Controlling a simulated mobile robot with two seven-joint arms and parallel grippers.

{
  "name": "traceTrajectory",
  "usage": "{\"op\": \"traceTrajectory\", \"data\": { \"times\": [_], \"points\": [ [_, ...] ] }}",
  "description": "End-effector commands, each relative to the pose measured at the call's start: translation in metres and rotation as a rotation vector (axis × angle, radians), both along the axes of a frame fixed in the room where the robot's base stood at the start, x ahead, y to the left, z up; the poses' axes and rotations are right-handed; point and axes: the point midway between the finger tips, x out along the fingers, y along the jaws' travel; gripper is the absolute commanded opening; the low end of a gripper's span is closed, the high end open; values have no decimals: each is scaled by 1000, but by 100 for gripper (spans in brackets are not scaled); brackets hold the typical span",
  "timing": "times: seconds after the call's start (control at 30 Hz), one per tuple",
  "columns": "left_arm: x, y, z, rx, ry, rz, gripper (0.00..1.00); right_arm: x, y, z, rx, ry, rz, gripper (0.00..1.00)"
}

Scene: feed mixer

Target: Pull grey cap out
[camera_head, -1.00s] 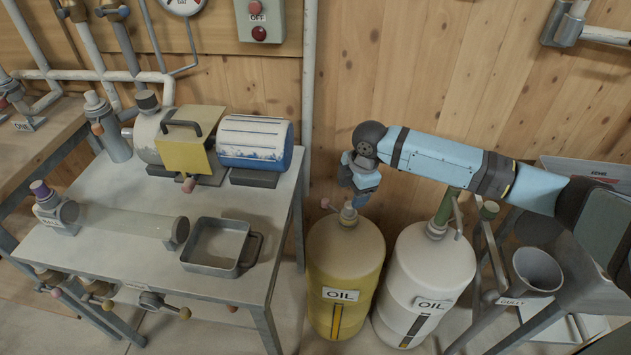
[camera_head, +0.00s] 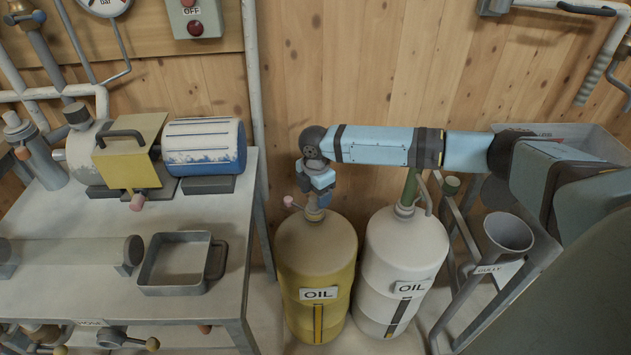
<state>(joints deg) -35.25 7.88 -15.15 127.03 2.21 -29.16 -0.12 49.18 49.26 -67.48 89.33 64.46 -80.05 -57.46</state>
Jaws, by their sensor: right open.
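A dark grey cap (camera_head: 77,114) sits on top of the white-bodied pump (camera_head: 82,146) on the table at the left. My right gripper (camera_head: 319,203) is open and points down, right above the neck of the yellow oil can (camera_head: 316,250). It is far to the right of the dark grey cap. It overlaps the neck in the picture, and I cannot tell whether it touches it. Its finger gap is small and partly hidden by the wrist. My left gripper is not in view.
The white oil can (camera_head: 401,255) stands right of the yellow one, with a green-topped spout. The table (camera_head: 205,309) bears a square metal tray (camera_head: 172,290), a pipe and a blue-white motor (camera_head: 204,146). A grey funnel (camera_head: 508,232) is at the right.

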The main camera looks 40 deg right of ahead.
Motion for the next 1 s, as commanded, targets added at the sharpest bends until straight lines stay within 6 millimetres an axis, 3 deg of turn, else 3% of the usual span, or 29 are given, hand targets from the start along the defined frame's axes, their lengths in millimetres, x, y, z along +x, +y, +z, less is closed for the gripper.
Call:
{"op": "traceTrajectory", "data": {
  "times": [0.2,0.57,0.8,0.83,0.87,0.97,1.0],
  "points": [
    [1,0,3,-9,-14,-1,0,0,0,-24,0,0,0,62],
    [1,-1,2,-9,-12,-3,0,0,0,-28,0,0,0,62],
    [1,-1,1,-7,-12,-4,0,0,0,-28,0,0,0,9],
    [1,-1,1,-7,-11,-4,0,0,0,-28,0,0,0,6],
    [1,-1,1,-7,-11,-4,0,0,0,-28,0,0,0,30],
    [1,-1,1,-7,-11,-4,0,0,0,-28,0,0,0,7],
    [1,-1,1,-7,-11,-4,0,0,0,-27,0,0,0,4]
  ]
}}
